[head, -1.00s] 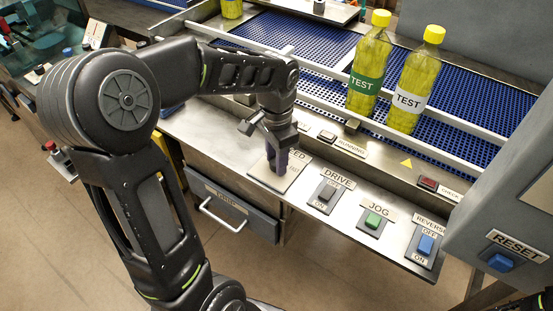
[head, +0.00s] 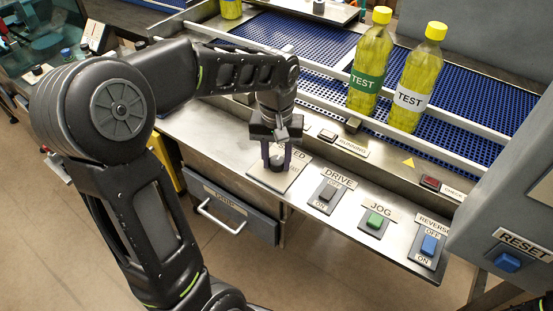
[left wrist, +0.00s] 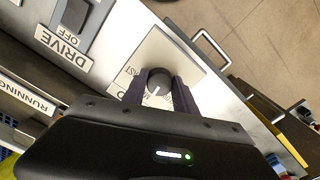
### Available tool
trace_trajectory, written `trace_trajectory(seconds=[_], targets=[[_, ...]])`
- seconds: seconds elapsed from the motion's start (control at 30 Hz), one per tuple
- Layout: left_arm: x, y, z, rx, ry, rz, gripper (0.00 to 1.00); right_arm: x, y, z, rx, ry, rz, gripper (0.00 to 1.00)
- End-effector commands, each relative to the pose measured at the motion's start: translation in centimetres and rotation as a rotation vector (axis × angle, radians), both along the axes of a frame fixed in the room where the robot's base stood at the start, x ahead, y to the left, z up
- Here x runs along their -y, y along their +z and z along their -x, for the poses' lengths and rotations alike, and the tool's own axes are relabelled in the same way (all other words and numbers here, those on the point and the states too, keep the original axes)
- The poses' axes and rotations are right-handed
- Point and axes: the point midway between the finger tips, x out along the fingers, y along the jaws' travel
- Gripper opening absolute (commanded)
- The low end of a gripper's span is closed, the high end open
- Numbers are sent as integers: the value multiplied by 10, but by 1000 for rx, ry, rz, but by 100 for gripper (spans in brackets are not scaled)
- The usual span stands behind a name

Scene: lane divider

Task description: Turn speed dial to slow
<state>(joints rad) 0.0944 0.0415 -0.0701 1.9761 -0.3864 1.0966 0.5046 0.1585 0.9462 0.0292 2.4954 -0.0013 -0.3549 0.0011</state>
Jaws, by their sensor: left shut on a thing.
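The speed dial is a round black knob (left wrist: 159,82) with a white pointer line, on a pale square plate (left wrist: 183,50) marked FAST in the left wrist view. In the head view the dial (head: 277,164) sits on its plate (head: 268,181), at the left part of the steel control panel. My left gripper (head: 277,160) points down at it, with its two dark fingers shut on the knob's opposite sides; they also show in the left wrist view (left wrist: 158,92). The fingers and hand cover part of the lettering. My right gripper is not in view.
The DRIVE switch (head: 326,194), green JOG button (head: 375,220) and blue REVERSE switch (head: 429,245) lie to the right on the panel. Two yellow TEST bottles, one with a green label (head: 370,68) and one with a white label (head: 415,80), stand on the blue conveyor. A drawer (head: 228,205) is below.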

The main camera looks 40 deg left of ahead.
Motion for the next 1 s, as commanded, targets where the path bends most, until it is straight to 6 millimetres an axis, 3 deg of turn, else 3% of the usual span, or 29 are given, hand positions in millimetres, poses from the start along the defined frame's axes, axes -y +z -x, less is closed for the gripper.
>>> trace_trajectory(seconds=[0.6, 1.0], targets=[[0, 0, -1, 3, 583, -1, 0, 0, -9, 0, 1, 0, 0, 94], [0, 1, -2, 4, 854, 0, 0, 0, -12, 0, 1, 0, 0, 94]])
